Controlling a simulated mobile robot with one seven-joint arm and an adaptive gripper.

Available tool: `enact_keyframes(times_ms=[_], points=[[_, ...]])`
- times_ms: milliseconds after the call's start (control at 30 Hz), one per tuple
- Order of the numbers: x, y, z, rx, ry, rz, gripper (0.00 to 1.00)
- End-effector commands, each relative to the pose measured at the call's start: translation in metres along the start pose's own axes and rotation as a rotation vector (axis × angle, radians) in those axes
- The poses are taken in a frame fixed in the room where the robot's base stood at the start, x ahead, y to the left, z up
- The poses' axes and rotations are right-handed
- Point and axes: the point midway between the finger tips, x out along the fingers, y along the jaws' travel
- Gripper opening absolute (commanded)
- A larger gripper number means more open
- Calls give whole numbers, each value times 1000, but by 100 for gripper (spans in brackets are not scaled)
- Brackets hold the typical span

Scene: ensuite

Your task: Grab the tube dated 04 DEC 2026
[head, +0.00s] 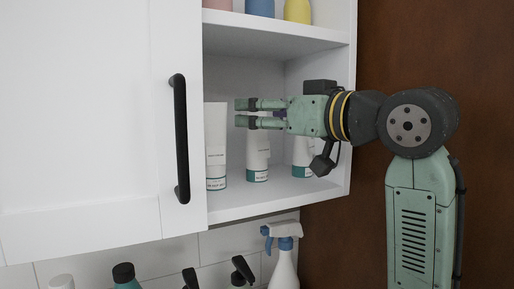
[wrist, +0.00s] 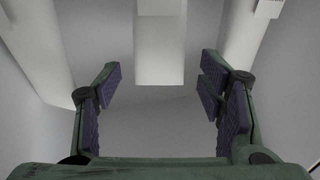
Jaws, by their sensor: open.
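Three white tubes with teal lower ends stand on the cabinet's lower shelf: a left tube (head: 216,140), a middle tube (head: 258,168) and a right tube (head: 302,155). Each has small dark print near the bottom, too small to read, so I cannot tell which is dated 04 DEC 2026. My gripper (head: 240,112) is open and empty in front of the middle tube, hiding its upper part. In the wrist view the middle tube (wrist: 160,45) shows between the spread fingers (wrist: 160,72), with gaps on both sides. The left tube (wrist: 30,40) and right tube (wrist: 240,38) lie outside the fingers.
A white cabinet door (head: 90,120) with a black handle (head: 180,138) is left of the opening. The upper shelf (head: 270,27) holds pink, blue and yellow items. A spray bottle (head: 284,262) and other bottles stand below. A brown panel (head: 375,60) is at right.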

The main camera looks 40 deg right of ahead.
Motion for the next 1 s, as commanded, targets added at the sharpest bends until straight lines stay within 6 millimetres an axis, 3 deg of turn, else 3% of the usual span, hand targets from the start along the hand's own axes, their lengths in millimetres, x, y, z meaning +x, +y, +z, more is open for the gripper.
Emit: enact_keyframes(times_ms=[200, 433, 1000], points=[[23, 0, -1, 1, 0, -1, 63], [25, 0, 0, 1, 1, 0, 63], [24, 0, 0, 1, 1, 0, 25]])
